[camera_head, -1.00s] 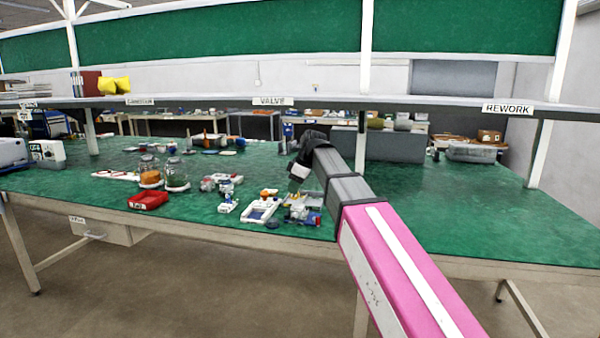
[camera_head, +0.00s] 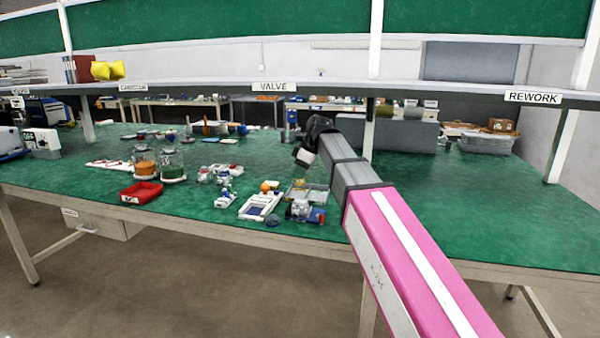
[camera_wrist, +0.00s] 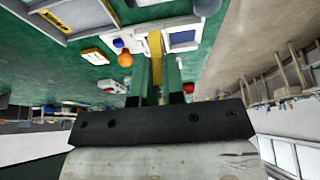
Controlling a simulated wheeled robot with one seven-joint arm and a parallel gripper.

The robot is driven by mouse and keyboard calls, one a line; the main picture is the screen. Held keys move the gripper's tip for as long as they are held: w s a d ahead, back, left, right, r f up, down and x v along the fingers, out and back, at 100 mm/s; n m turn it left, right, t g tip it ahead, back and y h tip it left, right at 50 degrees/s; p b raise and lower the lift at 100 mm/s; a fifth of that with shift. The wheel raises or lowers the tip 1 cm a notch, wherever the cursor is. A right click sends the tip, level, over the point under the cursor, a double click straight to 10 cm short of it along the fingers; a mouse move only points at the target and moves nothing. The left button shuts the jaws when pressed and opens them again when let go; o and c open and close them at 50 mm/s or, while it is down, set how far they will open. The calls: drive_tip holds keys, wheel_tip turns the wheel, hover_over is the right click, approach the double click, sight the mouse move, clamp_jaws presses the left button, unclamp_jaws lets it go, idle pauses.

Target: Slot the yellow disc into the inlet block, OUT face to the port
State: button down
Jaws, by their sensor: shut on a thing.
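My gripper (camera_wrist: 156,75) is shut on the yellow disc (camera_wrist: 155,45), which shows edge-on as a narrow yellow strip between the two green fingers in the wrist view. Its faces are turned out of sight, so I cannot read which one is OUT. In the head view my gripper (camera_head: 304,158) is small and dark, above the green bench, and the disc cannot be made out. A blue-and-white fixture (camera_head: 303,211) stands near the bench's front edge below the gripper. I cannot tell whether it is the inlet block.
A white tray with a blue panel (camera_head: 260,207) lies left of the fixture. A red bin (camera_head: 141,192) and glass jars (camera_head: 172,165) stand farther left. An orange ball (camera_wrist: 125,59) shows in the wrist view. The green bench (camera_head: 460,215) is clear on the right.

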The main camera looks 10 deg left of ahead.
drive_tip(key=shift+f, duration=2.75)
drive_tip(key=shift+f, duration=1.65)
drive_tip(key=c, duration=1.1)
unclamp_jaws()
drive_tip(key=shift+c, duration=0.2)
drive_tip(key=shift+r, duration=0.1)
drive_tip(key=v, duration=1)
drive_tip(key=shift+r, duration=0.3)
drive_tip(key=shift+s+d, duration=0.1)
